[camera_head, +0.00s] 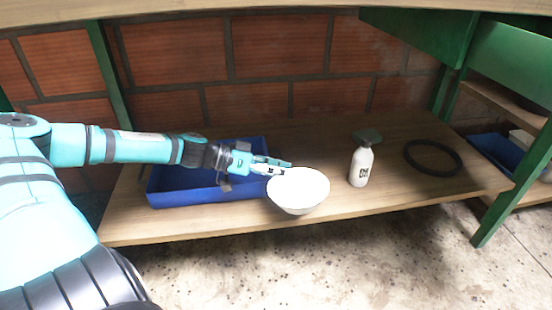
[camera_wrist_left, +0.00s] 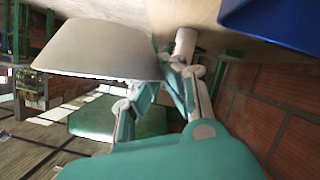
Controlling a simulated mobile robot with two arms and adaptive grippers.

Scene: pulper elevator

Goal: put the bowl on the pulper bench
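A white bowl (camera_head: 298,190) is upright at the front edge of a lower wooden shelf (camera_head: 225,224). I cannot tell whether its base touches the wood. My left gripper (camera_head: 286,167) is at the bowl's far left rim, fingers slightly apart. In the left wrist view the bowl (camera_wrist_left: 95,48) hides part of the shelf, and its rim edge lies close to the tips of my left gripper (camera_wrist_left: 155,80). Whether the fingers touch it is unclear. A wooden top (camera_head: 270,6) runs above the shelf; I cannot tell which surface is the pulper bench. My right gripper is out of view.
A blue tray (camera_head: 180,198) lies behind my left forearm. A white bottle with a green top (camera_head: 361,166) stands right of the bowl, and a black ring (camera_head: 432,158) lies farther right. Green legs (camera_head: 508,195) and a brick wall (camera_head: 270,50) bound the space.

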